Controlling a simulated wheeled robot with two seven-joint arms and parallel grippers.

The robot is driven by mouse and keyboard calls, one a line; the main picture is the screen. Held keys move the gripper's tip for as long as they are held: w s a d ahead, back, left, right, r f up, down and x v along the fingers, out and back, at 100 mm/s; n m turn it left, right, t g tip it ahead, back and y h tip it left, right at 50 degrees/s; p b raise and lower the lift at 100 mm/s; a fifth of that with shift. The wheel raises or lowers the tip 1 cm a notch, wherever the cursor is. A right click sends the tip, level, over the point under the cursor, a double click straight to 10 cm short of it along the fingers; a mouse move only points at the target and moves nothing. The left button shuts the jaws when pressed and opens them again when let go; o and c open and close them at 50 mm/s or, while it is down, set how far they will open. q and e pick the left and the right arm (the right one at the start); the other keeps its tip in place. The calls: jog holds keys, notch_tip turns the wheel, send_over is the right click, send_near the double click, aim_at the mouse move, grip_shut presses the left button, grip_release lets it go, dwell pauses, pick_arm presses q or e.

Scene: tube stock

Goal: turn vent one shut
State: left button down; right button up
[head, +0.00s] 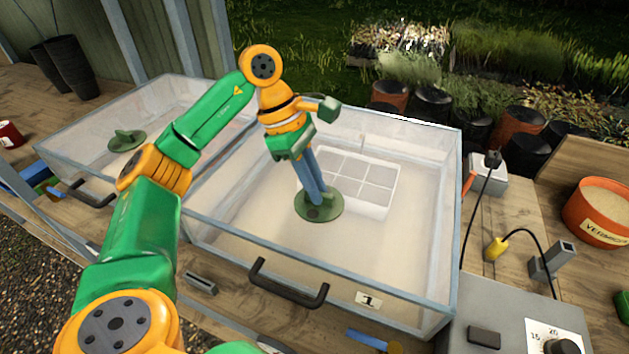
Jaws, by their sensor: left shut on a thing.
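Vent one (330,213) is a round green disc on the clear lid of the box labelled 1 (369,300). My left gripper (318,196) reaches down to it from above, with its blue-grey fingers shut on the vent's raised grip. The fingers hide most of that grip, so I cannot tell how far the vent is turned. My right gripper is not in view.
A second clear box (75,150) with its own green vent (127,140) stands at the left. A black handle (288,284) is on the front of box 1. A grey control unit with a dial (562,346), a plug (493,158) and an orange pot (598,212) are at the right.

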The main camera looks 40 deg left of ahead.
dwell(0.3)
pick_arm(q)
jog(key=c, duration=0.9)
grip_release()
jog(key=shift+d, duration=0.1)
jog(key=p+v, duration=0.1)
jog(key=v, duration=0.5)
jog(key=shift+w+r+p, duration=0.1)
jog(key=shift+r+p, duration=0.05)
jog(key=shift+p, duration=0.25)
jog(key=shift+r, duration=0.35)
jog(key=shift+a, duration=0.25)
